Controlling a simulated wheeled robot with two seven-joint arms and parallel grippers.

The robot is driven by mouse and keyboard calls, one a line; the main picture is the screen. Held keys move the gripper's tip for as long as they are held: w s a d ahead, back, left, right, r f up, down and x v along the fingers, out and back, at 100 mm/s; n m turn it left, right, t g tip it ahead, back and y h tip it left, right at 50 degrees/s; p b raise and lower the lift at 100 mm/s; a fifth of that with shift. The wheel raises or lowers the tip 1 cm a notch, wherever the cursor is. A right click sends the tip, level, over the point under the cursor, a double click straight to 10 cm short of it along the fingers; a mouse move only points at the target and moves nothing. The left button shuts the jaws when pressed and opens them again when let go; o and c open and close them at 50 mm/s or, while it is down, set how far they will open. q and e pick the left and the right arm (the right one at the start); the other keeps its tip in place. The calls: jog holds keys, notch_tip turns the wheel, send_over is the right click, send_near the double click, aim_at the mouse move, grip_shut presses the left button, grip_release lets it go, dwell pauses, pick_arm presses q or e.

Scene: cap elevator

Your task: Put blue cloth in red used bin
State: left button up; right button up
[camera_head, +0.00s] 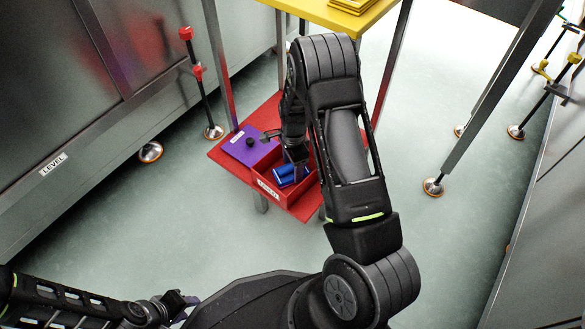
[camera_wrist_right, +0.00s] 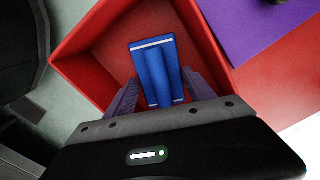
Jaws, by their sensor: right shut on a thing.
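The blue cloth (camera_head: 284,177) is a folded blue bundle with white edge lines, inside the red bin (camera_head: 268,191) on the red low table. In the right wrist view the cloth (camera_wrist_right: 157,70) lies between the two fingers of my right gripper (camera_wrist_right: 160,90), which is shut on it. The bin's red walls (camera_wrist_right: 90,40) surround it there. In the head view my right gripper (camera_head: 292,160) reaches down into the bin, partly hidden by my arm. My left gripper (camera_head: 180,302) is at the bottom left, far from the bin; its fingers are unclear.
A purple lid or panel (camera_head: 247,146) with a black knob lies beside the bin on the red table (camera_head: 222,152). A yellow shelf (camera_head: 325,12) on metal legs stands above and behind. Grey cabinets (camera_head: 75,90) line the left. The floor (camera_head: 130,215) in front is clear.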

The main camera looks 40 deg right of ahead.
jog(key=shift+f, duration=0.1)
jog(key=o, duration=1.6)
notch_tip(320, 180, up, 12)
jog(key=p, duration=0.5)
jog(key=shift+d, duration=0.1)
